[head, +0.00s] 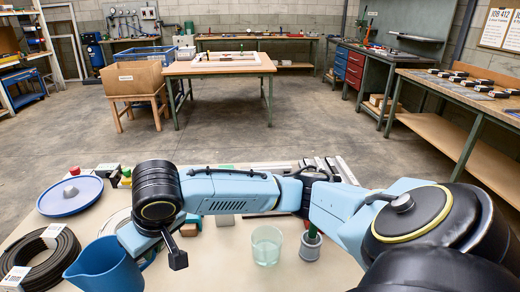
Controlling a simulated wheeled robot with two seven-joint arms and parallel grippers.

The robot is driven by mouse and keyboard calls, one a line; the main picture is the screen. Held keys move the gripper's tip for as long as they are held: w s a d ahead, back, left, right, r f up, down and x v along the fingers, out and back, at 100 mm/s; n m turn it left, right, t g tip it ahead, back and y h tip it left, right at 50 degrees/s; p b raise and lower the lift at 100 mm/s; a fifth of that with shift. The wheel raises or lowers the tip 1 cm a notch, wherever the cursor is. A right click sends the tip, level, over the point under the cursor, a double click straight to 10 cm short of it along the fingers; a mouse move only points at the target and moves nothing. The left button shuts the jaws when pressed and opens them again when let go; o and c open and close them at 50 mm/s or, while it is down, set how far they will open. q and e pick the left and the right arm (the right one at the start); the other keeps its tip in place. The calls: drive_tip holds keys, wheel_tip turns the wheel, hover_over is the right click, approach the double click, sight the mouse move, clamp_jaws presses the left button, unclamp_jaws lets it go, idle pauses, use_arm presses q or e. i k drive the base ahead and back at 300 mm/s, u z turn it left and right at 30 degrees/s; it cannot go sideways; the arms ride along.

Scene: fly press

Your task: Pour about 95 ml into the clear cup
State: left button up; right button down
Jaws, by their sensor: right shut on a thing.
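The clear cup (266,246) stands upright on the near worktable, right of the picture's middle. It has a pale greenish tint, and I cannot tell for sure how much liquid is in it. A blue jug (98,268) is at the lower left, well left of the cup and apart from it. My right arm reaches across from the right, and its gripper (152,250) is shut on the jug at its handle side. The fingers are partly hidden by the wrist. The jug's contents cannot be made out. My left gripper is not in view.
A grey pot with a green-handled tool (310,245) stands close right of the cup. A coiled black hose (40,262) lies left of the jug, with a blue round dish (69,195) behind. The tabletop (215,270) between jug and cup is largely clear.

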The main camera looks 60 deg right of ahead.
sight(265, 259)
drive_tip(key=u, duration=0.85)
drive_tip(key=k, duration=0.95)
drive_tip(key=z, duration=1.35)
